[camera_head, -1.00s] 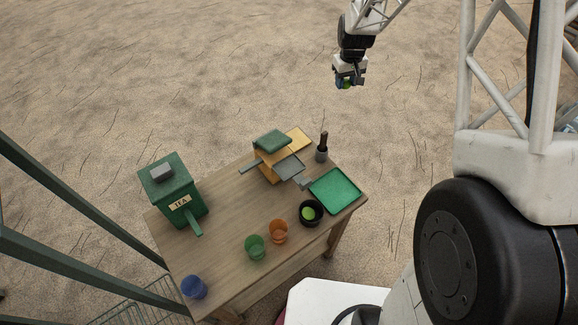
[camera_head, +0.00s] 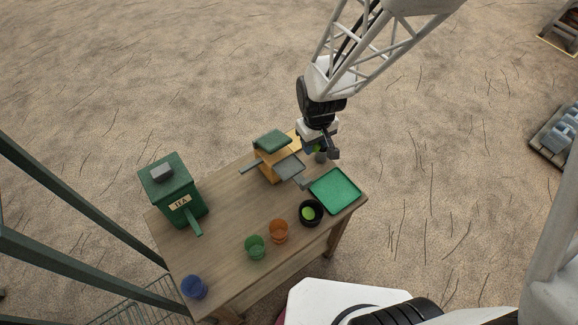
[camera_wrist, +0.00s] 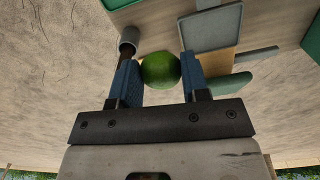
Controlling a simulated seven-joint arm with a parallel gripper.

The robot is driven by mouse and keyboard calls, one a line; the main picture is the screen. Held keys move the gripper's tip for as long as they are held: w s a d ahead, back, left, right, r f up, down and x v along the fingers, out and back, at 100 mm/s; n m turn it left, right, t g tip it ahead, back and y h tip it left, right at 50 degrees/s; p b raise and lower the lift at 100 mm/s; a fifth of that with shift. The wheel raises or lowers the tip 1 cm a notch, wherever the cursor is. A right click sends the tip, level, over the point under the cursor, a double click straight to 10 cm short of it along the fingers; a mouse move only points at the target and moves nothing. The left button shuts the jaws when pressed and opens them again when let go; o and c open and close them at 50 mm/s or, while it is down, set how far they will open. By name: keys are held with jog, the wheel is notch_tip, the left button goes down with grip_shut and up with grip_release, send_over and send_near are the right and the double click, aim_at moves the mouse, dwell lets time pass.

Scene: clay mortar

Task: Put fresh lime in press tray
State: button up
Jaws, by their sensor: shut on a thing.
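My gripper (camera_head: 318,150) is shut on a round green lime (camera_wrist: 160,69). In the wrist view the lime sits between the blue finger pads (camera_wrist: 160,78); in the head view only a little green shows at the fingers. The gripper hangs over the far right part of the table, to the right of the press. The press (camera_head: 268,160) is orange-yellow with a green top and a side handle. Its grey tray (camera_head: 289,168) lies in front, looks empty, and also shows in the wrist view (camera_wrist: 212,28), beyond the lime.
A small grey cup (camera_wrist: 128,40) with a dark stick stands near the fingers. A green tray (camera_head: 335,190) and a black bowl (camera_head: 311,222) with something light green stand right. Orange (camera_head: 279,232), green (camera_head: 255,247) and blue (camera_head: 194,288) cups and a tea box (camera_head: 172,190) stand on the table.

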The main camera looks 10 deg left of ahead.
jog(key=s+d+f+n, duration=0.1)
jog(key=s+f, duration=0.1)
jog(key=s, duration=1.5)
jog(key=shift+d, duration=0.3)
jog(key=shift+w, duration=0.1)
send_over(290, 169)
jog(key=shift+w+f, duration=0.1)
jog(key=shift+f, duration=0.6)
jog(key=shift+f, duration=1.75)
jog(key=shift+f, duration=0.15)
